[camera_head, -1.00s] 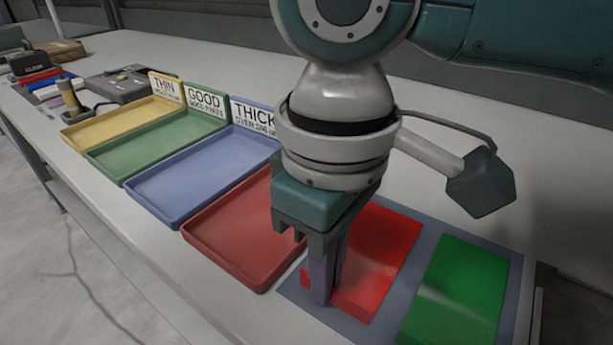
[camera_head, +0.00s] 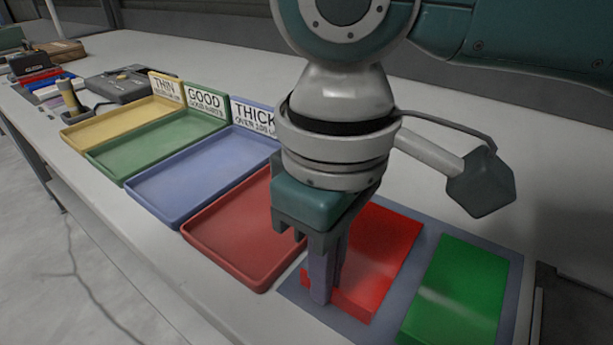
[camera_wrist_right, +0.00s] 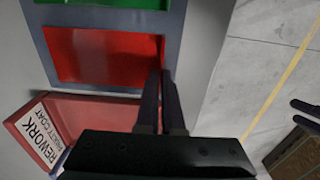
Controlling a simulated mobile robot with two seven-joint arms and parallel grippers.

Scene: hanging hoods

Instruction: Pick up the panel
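A red panel (camera_head: 378,252) lies on a grey-blue mat beside a green panel (camera_head: 458,290). The red panel also shows in the right wrist view (camera_wrist_right: 100,56). My right gripper (camera_head: 328,278) points down at the left front corner of the red panel. In the right wrist view its two fingers (camera_wrist_right: 160,90) are close together, with the panel's edge between or just behind them. I cannot tell whether they clasp it. The far finger is partly hidden in the head view.
A red tray (camera_head: 240,225), labelled REWORK in the wrist view, stands close left of the gripper. Blue (camera_head: 200,175), green (camera_head: 150,145) and yellow (camera_head: 125,122) trays with signs follow leftward. The table's front edge is near. The table behind the trays is largely clear.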

